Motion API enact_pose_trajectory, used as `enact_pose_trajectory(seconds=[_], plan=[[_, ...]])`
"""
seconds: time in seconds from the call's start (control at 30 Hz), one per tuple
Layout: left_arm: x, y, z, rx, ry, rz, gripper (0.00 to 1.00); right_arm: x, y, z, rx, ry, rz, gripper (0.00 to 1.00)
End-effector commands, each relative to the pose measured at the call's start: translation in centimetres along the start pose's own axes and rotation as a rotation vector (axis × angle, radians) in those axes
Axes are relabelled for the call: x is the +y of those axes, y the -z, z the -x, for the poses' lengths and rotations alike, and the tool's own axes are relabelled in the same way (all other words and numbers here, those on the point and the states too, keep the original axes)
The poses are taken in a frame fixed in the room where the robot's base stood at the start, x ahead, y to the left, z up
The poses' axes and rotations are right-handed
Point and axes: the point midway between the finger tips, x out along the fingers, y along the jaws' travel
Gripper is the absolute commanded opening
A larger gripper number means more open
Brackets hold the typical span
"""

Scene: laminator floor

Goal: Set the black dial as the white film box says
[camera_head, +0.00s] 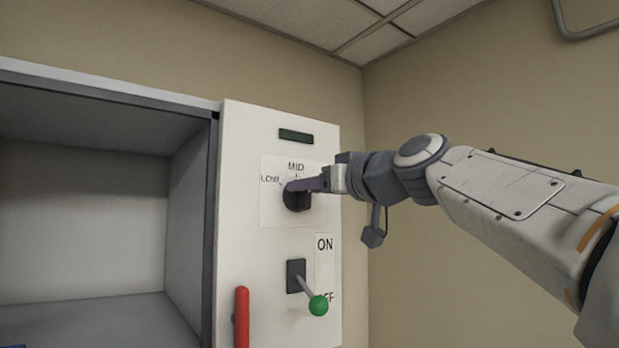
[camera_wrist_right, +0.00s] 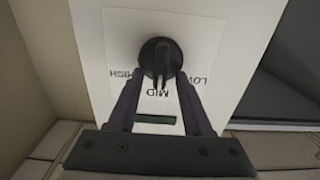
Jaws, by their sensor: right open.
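The black dial (camera_head: 297,201) sits on a white label on the upright white panel. In the right wrist view, upside down, the dial (camera_wrist_right: 160,57) shows a raised ridge lined up towards MID; LOW and HIGH are printed to either side. My right gripper (camera_head: 303,185) reaches in from the right at the dial, partly covering it and the HIGH mark in the head view. In the wrist view its two fingers (camera_wrist_right: 158,82) are open, one on each side of the ridge; contact cannot be told. The white film box and my left gripper are not in view.
Below the dial is an ON/OFF lever with a green knob (camera_head: 318,305), tilted down towards OFF. A red handle (camera_head: 242,318) stands at the panel's lower left. A dark green strip (camera_head: 296,136) is above the dial. An open grey compartment (camera_head: 85,215) lies left.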

Motion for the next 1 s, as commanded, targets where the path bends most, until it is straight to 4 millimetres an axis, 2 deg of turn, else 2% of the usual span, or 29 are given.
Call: enact_pose_trajectory(seconds=[0.27, 0.3, 0.4, 0.73, 1.0], plan=[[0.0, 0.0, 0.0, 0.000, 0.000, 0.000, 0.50, 0.0, -0.1, -0.2, 0.000, -0.001, 0.000, 0.50], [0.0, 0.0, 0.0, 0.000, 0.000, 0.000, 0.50, 0.0, -0.1, -0.2, 0.000, -0.001, 0.000, 0.35], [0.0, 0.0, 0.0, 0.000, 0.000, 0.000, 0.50, 0.0, -0.1, -0.2, 0.000, -0.001, -0.001, 0.00], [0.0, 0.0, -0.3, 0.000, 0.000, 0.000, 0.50, 0.0, -0.2, -0.1, 0.000, -0.001, 0.019, 0.00], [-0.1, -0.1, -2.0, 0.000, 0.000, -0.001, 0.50, -0.2, -0.4, -0.1, 0.001, 0.000, 0.148, 0.00]])
